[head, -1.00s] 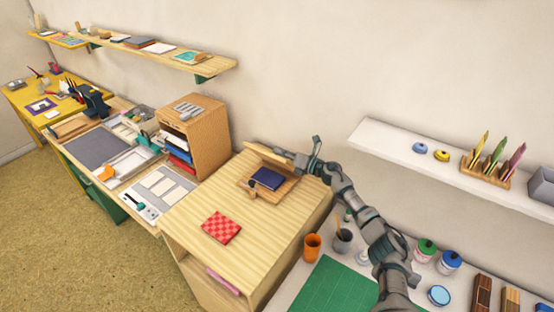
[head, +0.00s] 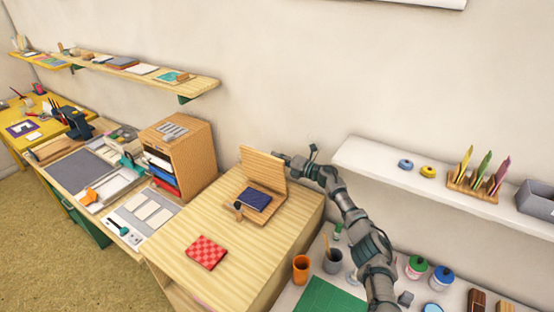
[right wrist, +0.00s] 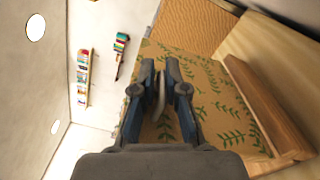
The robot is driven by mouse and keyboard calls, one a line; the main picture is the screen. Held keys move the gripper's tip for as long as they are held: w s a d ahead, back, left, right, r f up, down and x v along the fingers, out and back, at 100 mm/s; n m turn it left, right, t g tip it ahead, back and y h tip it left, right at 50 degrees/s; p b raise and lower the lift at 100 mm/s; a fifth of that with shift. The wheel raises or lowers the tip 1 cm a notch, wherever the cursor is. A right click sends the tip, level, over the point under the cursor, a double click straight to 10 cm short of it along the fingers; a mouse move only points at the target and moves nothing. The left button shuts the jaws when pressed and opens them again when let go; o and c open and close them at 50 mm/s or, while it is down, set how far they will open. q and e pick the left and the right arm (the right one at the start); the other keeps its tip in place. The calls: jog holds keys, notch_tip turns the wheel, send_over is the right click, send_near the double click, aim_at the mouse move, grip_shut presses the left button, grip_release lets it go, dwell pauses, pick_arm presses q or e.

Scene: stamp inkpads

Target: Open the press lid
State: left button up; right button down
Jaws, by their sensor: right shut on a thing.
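The wooden press stands on the pale wooden cabinet top in the head view. Its lid (head: 263,168) is raised, standing steeply at the back with its plain wood face showing. In the right wrist view, my gripper's fingers (right wrist: 160,75) are close together over a leaf-patterned board. My left gripper is not in view.
A red checked book (head: 206,252) lies on the cabinet top in front of the press. A wooden paper organiser (head: 190,145) stands to the left. A white wall shelf (head: 385,160) is to the right, near my right arm. An orange cup (head: 301,268) stands below my arm.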

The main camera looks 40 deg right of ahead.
jog(key=shift+f, duration=0.25)
jog(key=c, duration=1.5)
grip_release()
jog(key=shift+o, duration=1.1)
jog(key=shift+d, duration=0.15)
jog(key=shift+w+d+f, duration=0.1)
jog(key=shift+d, duration=0.1)
jog(key=v, duration=1.2)
jog(key=shift+a, duration=0.1)
jog(key=shift+f, duration=0.15)
